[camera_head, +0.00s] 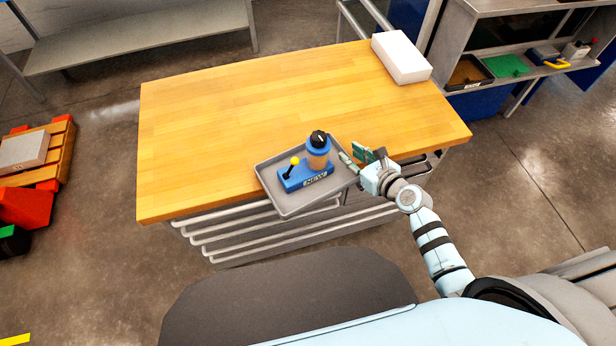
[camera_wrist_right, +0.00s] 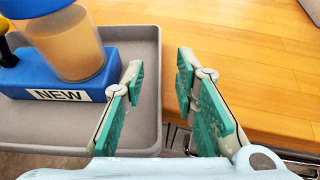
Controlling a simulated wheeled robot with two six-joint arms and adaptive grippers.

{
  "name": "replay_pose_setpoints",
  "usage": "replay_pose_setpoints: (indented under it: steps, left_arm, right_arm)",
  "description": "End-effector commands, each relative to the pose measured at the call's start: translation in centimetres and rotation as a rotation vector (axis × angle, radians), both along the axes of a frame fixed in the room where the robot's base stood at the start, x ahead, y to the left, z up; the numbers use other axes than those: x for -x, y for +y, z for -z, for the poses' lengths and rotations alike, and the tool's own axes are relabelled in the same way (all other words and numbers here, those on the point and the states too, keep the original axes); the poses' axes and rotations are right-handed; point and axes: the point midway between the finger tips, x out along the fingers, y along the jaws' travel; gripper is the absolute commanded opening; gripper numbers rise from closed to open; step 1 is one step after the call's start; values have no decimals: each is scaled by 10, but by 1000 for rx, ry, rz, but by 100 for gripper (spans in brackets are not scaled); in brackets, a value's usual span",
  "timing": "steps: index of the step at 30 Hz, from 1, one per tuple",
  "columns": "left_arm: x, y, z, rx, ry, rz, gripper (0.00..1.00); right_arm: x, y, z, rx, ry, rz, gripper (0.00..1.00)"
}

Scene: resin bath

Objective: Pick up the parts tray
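The grey parts tray (camera_head: 293,206) lies near the front edge of the wooden table, its front corner reaching past that edge. In it stand a blue block (camera_head: 303,178) labelled NEW with a yellow-knobbed stick, and a clear blue-lidded jar (camera_head: 318,153) with amber content. My right gripper (camera_head: 355,156) is at the tray's right side. In the right wrist view its green-padded fingers (camera_wrist_right: 158,80) are open. The tray's right rim (camera_wrist_right: 158,55) appears between them; I cannot tell the height gap. My left gripper is out of view.
The wooden table (camera_head: 220,110) is clear behind and left of the tray. A white box (camera_head: 401,57) sits at its back right corner. Drawers with rails are under the front edge.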

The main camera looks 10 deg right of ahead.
Motion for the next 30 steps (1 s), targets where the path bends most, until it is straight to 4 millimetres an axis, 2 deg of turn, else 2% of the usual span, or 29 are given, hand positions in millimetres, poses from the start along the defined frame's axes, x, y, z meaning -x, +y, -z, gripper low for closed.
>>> replay_pose_setpoints:
  steps: [1,2,4,7,12,17,30]
  left_arm:
    - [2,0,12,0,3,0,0]
    - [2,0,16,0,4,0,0]
    - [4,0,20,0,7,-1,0]
    - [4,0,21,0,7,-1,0]
    - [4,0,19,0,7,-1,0]
    - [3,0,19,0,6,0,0]
    - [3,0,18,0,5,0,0]
  right_arm:
    - [-9,3,12,-1,-2,0,27]
    - [-13,5,16,0,-1,0,27]
    - [-24,8,19,1,-1,1,27]
    - [-31,10,20,1,0,1,27]
    - [-31,10,18,2,-1,0,27]
    - [-30,10,18,2,0,0,1]
    - [-31,10,16,1,-2,1,0]
